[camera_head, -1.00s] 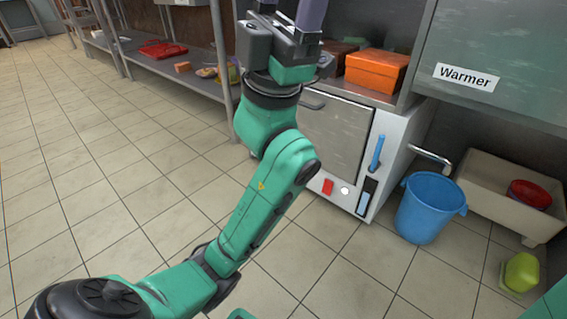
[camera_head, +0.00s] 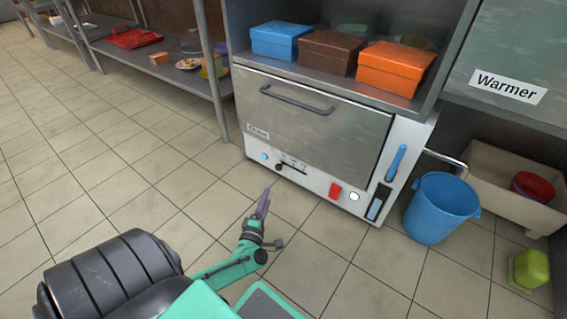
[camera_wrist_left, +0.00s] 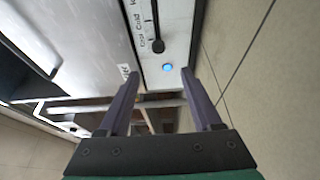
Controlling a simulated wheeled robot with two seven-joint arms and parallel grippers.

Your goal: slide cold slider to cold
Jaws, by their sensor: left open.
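The cold slider is a black knob (camera_head: 279,166) at the left end of a dark slot low on the front panel of a steel appliance (camera_head: 330,120). In the left wrist view the knob (camera_wrist_left: 158,45) sits at the near end of its slot, beside small labels; one appears to read "Cold", farther along the slot. My left gripper (camera_head: 264,200) is open and empty, below and in front of the panel, apart from the knob. In the left wrist view its purple fingers (camera_wrist_left: 160,73) point toward the panel, with a blue light (camera_wrist_left: 168,67) between their tips. My right gripper is not in view.
A red switch (camera_head: 335,191), a white button (camera_head: 354,196) and a blue vertical handle (camera_head: 396,162) are farther right on the panel. A door handle (camera_head: 296,100) sticks out above. A blue bucket (camera_head: 440,208) stands to the right. The tiled floor in front is clear.

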